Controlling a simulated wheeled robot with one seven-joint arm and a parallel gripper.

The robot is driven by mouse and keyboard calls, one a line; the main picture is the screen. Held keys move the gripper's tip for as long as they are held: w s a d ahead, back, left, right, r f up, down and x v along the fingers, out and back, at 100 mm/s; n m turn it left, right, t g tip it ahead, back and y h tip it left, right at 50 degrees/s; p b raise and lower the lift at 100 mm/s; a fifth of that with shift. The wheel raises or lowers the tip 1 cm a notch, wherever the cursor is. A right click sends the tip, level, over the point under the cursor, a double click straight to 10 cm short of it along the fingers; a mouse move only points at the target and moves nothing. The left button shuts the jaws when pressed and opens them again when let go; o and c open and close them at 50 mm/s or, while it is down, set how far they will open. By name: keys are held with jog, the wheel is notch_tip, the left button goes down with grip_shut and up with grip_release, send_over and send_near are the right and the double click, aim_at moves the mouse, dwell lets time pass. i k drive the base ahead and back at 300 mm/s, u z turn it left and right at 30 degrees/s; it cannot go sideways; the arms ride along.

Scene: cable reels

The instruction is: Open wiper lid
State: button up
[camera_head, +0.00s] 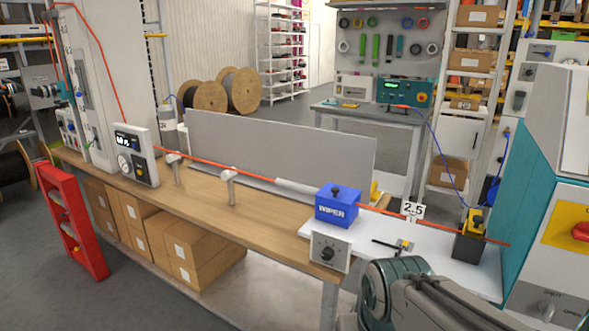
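The wiper (337,208) is a blue box labelled "WIPER" with a dark knob on its top. It sits on the right part of the bench, and its lid looks closed. An orange cable (268,180) runs along the bench to the wiper and continues beyond it to the right. My arm shows at the bottom right, in front of the bench. My gripper itself cannot be made out.
A control box with a dial (330,251) is at the bench's front edge, below the wiper. A grey panel (280,145) stands behind the cable. A black-and-yellow device (469,238) stands to the right. Cardboard boxes (188,250) sit under the wooden bench (262,222).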

aim_at(344, 195)
jog(key=z, duration=0.45)
jog(key=i, duration=0.8)
jog(key=u, duration=0.45)
